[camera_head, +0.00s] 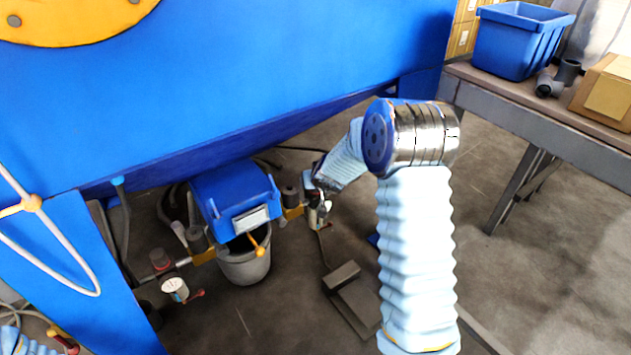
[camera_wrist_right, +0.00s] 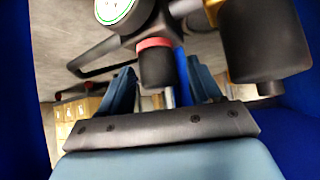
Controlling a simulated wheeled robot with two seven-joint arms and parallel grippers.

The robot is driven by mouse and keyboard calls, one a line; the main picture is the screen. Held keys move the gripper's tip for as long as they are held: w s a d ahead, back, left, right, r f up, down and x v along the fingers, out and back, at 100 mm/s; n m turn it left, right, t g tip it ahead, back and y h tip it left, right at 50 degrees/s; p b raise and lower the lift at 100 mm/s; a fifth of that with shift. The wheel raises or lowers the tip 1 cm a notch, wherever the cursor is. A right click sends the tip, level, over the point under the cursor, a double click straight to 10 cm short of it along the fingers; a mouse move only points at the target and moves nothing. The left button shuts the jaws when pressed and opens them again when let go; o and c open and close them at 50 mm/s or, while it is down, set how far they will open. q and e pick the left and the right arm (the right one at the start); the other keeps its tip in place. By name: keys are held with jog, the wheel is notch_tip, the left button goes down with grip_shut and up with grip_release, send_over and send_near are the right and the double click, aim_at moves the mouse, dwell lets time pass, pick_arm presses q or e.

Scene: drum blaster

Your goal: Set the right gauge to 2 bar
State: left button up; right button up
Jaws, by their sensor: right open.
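The right gauge (camera_wrist_right: 114,8) shows only in part at the top of the right wrist view, a pale dial with a green ring; its needle cannot be read. Below it is a dark regulator knob (camera_wrist_right: 157,67) with a red collar (camera_wrist_right: 154,43). My right gripper (camera_wrist_right: 161,75) is open, with one blue finger on each side of the knob; I cannot tell whether they touch it. In the head view my right gripper (camera_head: 318,190) is at the right-hand gauge assembly, to the right of the blue box, and largely covers it. My left gripper is not in view.
A second gauge (camera_head: 174,288) with a red lever (camera_head: 195,294) is at the left. A blue box (camera_head: 232,190) hangs above a grey bucket (camera_head: 245,264). The big blue machine (camera_head: 230,80) overhangs the area. A workbench (camera_head: 540,105) stands at the right.

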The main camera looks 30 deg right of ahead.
jog(key=p+v, duration=0.6)
jog(key=v, duration=0.7)
jog(key=shift+s+r, duration=0.3)
